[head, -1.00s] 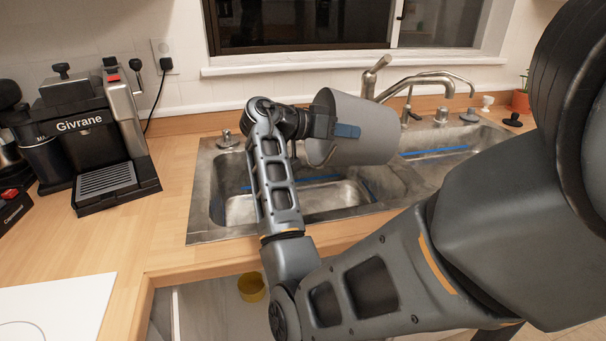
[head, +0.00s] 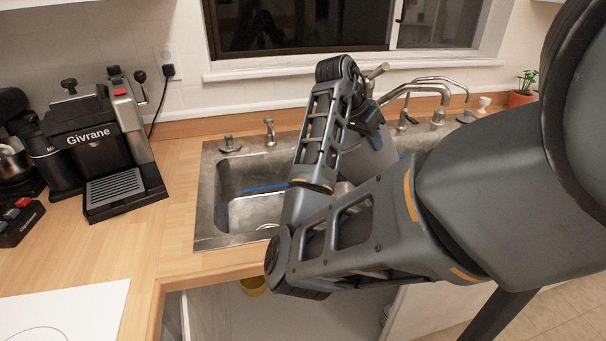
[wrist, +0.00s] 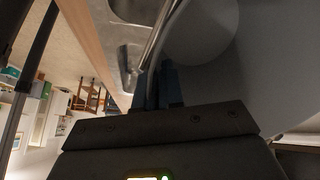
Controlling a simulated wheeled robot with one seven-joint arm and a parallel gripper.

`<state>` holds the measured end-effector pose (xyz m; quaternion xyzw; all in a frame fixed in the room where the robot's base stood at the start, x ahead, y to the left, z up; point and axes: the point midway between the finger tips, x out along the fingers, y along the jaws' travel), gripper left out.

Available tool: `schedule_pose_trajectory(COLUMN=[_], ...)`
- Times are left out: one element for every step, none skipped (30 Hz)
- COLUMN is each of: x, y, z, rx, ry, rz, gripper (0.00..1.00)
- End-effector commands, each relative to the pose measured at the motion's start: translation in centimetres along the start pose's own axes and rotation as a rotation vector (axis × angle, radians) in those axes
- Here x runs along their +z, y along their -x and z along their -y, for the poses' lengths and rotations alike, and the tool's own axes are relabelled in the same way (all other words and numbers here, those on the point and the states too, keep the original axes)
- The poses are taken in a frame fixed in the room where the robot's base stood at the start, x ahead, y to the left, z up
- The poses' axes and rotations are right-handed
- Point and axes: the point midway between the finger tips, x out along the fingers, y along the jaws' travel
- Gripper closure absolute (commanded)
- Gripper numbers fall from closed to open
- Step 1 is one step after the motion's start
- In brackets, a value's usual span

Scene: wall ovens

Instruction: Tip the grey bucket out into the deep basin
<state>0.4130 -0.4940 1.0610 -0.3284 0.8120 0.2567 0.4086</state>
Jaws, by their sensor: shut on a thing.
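The grey bucket (head: 376,158) shows only in part in the head view, behind my forearm, over the middle of the sink. In the wrist view its grey wall (wrist: 245,75) fills the upper right. My gripper (wrist: 160,88) is shut on the bucket at its edge. I cannot tell which is the deep one. The bucket's mouth and contents are hidden in the head view.
A tall faucet (head: 425,82) and small fittings stand behind the sink below the window. A black coffee machine (head: 105,150) stands on the wooden counter at left. A potted plant (head: 522,92) is at back right. A yellow cup (head: 253,286) is below the counter.

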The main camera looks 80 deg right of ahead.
Motion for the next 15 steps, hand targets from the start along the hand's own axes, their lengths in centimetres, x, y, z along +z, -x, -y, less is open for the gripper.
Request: schedule_pose_trajectory(x=[-1.2,-1.4,-1.8,-2.1,-2.4,-2.8,-3.1,-3.4,-3.8,-4.2,-4.4,-4.7,-4.9,-5.0,-5.2], y=[0.3,0.1,-0.2,-0.2,-0.2,-0.2,-0.3,-0.3,-0.4,-0.3,-0.5,-0.5,-0.5,-0.5,-0.5], z=[-0.5,-0.6,-0.7,-0.8,-1.0,-1.1,-1.3,-1.4,-1.6,-1.7,-1.8,-1.9,-2.0,-2.0,-2.1], rx=[-0.017,-0.026,-0.039,-0.050,-0.058,-0.072,-0.081,-0.091,-0.103,-0.113,-0.122,-0.137,-0.146,-0.152,-0.160], ry=[-0.014,-0.018,-0.021,-0.022,-0.024,-0.026,-0.029,-0.029,-0.032,-0.033,-0.036,-0.038,-0.040,-0.038,-0.039], rz=[0.037,0.060,0.090,0.111,0.135,0.165,0.188,0.210,0.240,0.260,0.286,0.318,0.340,0.353,0.373], gripper=[1.00,1.00,1.00,1.00,1.00,1.00,1.00,1.00,1.00,1.00,1.00,1.00,1.00,1.00,1.00])
